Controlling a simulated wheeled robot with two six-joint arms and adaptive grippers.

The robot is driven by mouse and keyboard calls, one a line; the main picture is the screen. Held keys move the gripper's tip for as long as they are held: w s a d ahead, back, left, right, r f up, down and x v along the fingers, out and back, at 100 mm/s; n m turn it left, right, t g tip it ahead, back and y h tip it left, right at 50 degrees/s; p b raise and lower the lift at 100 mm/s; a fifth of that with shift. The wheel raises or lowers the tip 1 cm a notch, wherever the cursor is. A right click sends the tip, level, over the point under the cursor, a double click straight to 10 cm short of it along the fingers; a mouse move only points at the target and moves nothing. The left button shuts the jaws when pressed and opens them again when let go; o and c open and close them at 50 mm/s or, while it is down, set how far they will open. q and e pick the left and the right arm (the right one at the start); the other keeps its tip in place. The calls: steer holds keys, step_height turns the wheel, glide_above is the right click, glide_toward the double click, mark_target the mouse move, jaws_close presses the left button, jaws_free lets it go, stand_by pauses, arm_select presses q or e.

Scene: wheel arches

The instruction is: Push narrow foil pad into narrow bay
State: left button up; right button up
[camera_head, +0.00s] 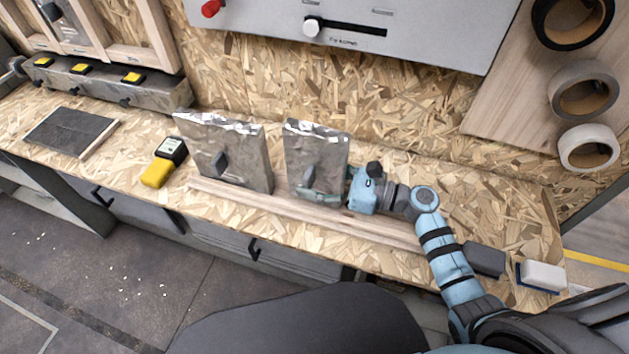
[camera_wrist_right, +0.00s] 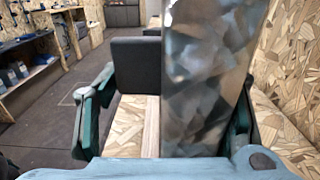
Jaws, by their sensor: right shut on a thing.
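The narrow foil pad (camera_head: 316,150) is a silvery, crinkled slab with a dark handle, standing upright in the rack on the bench. My right gripper (camera_head: 322,190) reaches it from the right and is shut on it, low on the pad. In the right wrist view, the pad's foil face (camera_wrist_right: 205,75) stands between my right gripper's fingers (camera_wrist_right: 168,112). A wider foil pad (camera_head: 240,150) stands just left of it in the same rack. My left gripper is not in view. I cannot tell for certain which opening is the narrow bay.
The pale wooden rack (camera_head: 230,200) runs along the bench (camera_head: 480,205). A wooden frame (camera_head: 95,25) with open bays stands at the back left. A yellow and black device (camera_head: 165,160), a dark mat (camera_head: 70,132) and a white block (camera_head: 543,275) lie on the bench.

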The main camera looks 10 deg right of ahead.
mark_target(315, 167)
step_height(315, 167, up, 16)
steer(key=p, duration=0.3)
steer(key=s+a+r+p, duration=0.3)
steer(key=s+p, duration=0.1)
steer(key=s, duration=0.2)
steer(key=shift+a+r+p, duration=0.25)
steer(key=shift+a+p, duration=0.15)
steer(key=shift+w, duration=0.1)
